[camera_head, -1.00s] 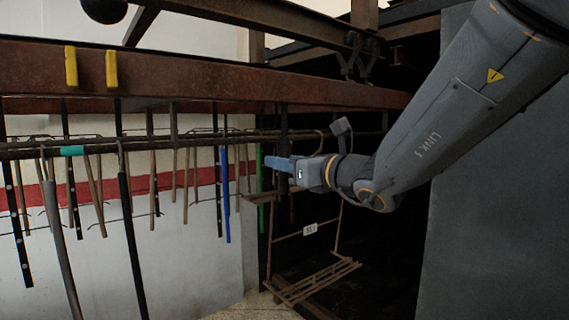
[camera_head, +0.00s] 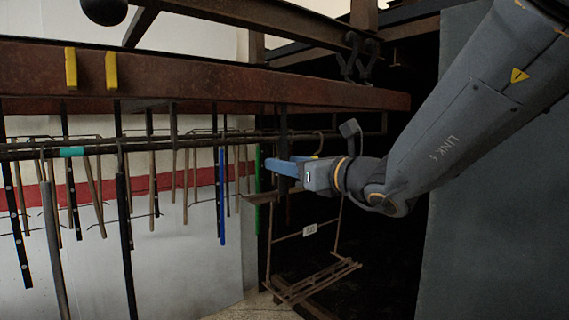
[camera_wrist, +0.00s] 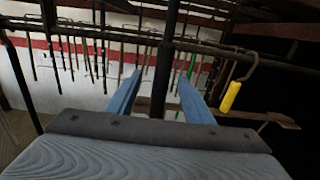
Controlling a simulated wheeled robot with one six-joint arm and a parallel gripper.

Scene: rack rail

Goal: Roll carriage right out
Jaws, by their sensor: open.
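My gripper (camera_head: 271,166) has blue fingers and is open, pointing left below the rusty beam. In the wrist view a dark vertical post (camera_wrist: 163,75) stands between the spread fingers of the gripper (camera_wrist: 160,82); I cannot tell whether they touch it. In the head view a dark post (camera_head: 283,125) runs down from the beam behind the fingers. A rusty hanging frame (camera_head: 318,276) with a white tag (camera_head: 310,230) hangs just below and right of the gripper. Its hook carries a yellow grip (camera_wrist: 231,97). No part is clearly marked as the right carriage.
A rusty beam (camera_head: 220,85) with two yellow blocks (camera_head: 71,68) crosses above. Several rods hang from a rail (camera_head: 95,147), including a blue bar (camera_head: 221,195) and a green one (camera_head: 257,180). A grey panel (camera_head: 500,220) stands at the right.

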